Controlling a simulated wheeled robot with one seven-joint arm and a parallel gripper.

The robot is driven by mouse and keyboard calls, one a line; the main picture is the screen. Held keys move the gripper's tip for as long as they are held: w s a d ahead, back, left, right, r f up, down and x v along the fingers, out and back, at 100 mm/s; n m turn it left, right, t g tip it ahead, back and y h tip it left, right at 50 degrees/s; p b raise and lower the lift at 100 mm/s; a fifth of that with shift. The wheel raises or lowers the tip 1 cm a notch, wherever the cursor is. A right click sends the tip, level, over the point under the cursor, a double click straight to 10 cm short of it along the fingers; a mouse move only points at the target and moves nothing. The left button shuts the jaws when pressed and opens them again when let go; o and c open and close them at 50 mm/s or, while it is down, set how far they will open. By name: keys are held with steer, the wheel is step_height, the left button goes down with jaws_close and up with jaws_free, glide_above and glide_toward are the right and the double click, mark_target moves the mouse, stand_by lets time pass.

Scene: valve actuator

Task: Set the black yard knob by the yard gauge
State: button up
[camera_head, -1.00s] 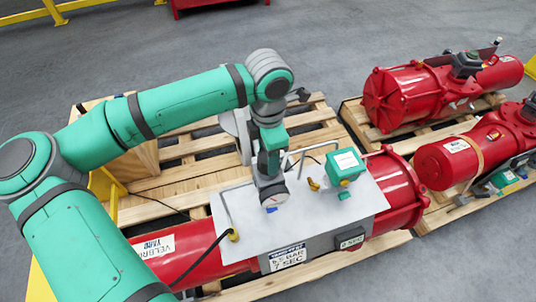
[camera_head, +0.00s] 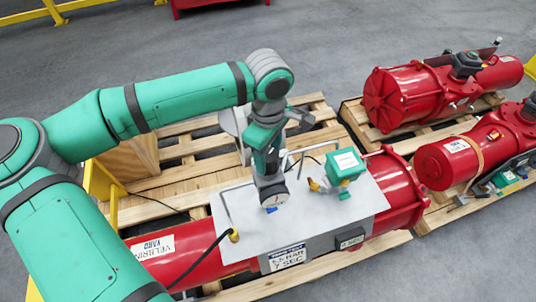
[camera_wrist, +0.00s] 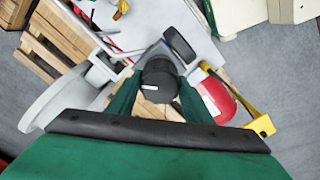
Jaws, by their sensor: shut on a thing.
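The black yard knob (camera_wrist: 160,74) shows in the wrist view as a round black cap with a small white mark. My gripper (camera_wrist: 158,92) is shut on it, with a dark green finger at each side. In the head view my gripper (camera_head: 267,168) is over the grey panel (camera_head: 355,212), and the knob is hidden there. A placard (camera_head: 288,257) on the panel's front reads 5.5 BAR, 7 SEC.
A green box (camera_head: 345,165) with a white label and a yellow-handled fitting stand right of my gripper. A bent metal rail (camera_head: 226,207) rises at left. A black hose (camera_head: 204,262) meets a yellow fitting. Red actuators (camera_head: 400,95) lie on pallets at right.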

mark_target(268, 155)
steer(key=shift+m, duration=1)
steer(key=o, duration=1.1)
steer(key=shift+c, duration=0.2)
step_height(268, 155, up, 11)
